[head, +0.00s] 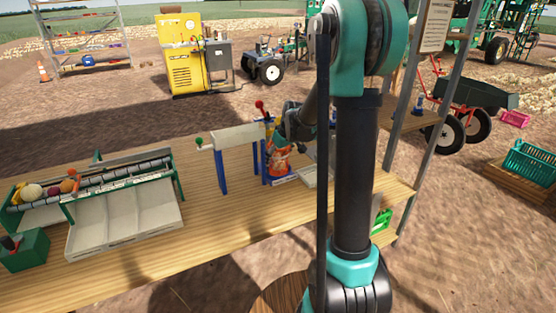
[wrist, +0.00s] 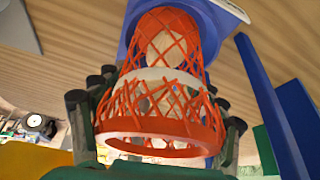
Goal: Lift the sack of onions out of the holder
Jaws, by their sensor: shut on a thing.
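The sack of onions (head: 279,163) is an orange-red mesh with a pale band. It stands at the blue holder (head: 267,150) on the wooden table. In the wrist view the sack (wrist: 160,60) fills the middle, with pale onions showing through the net. Its far end is over the blue part of the holder (wrist: 206,32); I cannot tell whether it touches it. My gripper (wrist: 157,90) is shut on the sack, with a dark finger on either side. In the head view my gripper (head: 292,130) is at the sack's top, partly hidden by my arm.
A pale panel on blue legs (head: 235,137) stands just left of the holder. A green-framed roller sorter (head: 95,190) with vegetables is farther left, with a green box (head: 24,250) beside it. A blue post (wrist: 270,105) rises close right of the sack. The front table is bare.

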